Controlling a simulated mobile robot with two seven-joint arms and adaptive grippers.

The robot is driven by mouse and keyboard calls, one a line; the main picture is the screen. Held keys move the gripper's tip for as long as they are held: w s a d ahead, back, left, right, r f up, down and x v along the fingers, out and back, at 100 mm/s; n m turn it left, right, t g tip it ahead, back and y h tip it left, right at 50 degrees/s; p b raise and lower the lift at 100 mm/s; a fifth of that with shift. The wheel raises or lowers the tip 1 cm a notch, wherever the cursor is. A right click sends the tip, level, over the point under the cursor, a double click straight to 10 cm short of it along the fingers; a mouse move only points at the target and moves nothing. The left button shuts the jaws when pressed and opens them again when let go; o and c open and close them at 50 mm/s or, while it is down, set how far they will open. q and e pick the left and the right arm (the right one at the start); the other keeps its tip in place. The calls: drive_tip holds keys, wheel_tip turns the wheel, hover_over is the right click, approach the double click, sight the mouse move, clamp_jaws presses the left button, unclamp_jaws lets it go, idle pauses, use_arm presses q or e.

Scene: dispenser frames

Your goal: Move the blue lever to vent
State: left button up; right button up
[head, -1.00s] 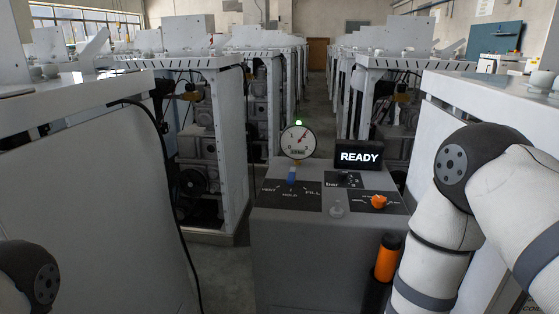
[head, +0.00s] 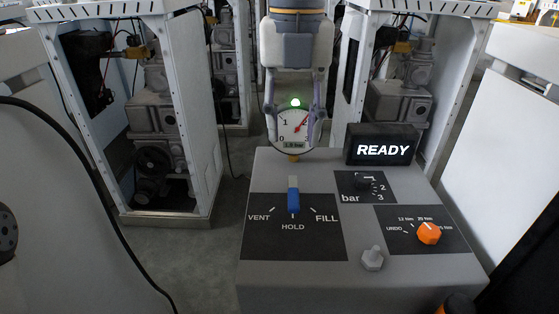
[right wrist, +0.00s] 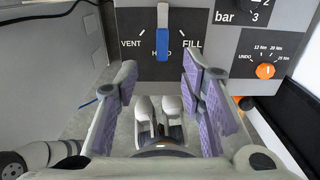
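The blue lever (head: 293,200) is on a dark plate (head: 265,245) marked VENT at left, HOLD at bottom and FILL at right. Its blue end lies at the middle, over HOLD. In the right wrist view the lever (right wrist: 162,45) shows just beyond the fingertips, between their lines. My right gripper (head: 295,125) hangs fingers down beyond the lever in the head view, its fingers on either side of the round gauge. In the right wrist view the gripper (right wrist: 158,70) is open and empty.
The gauge (head: 293,130) has a green lamp (head: 295,102) above it. A READY display (head: 382,150), a bar selector (head: 362,185), an orange knob (head: 429,233) and a grey toggle (head: 372,258) share the console (head: 300,275). White machine frames (head: 195,120) stand behind.

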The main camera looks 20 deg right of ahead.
sight(293, 199)
drive_tip(key=f, duration=0.4)
drive_tip(key=s+f, duration=0.1)
drive_tip(key=f, duration=0.6)
drive_tip(key=shift+s+f, duration=0.3)
drive_tip(key=shift+s, duration=0.05)
clamp_jaws()
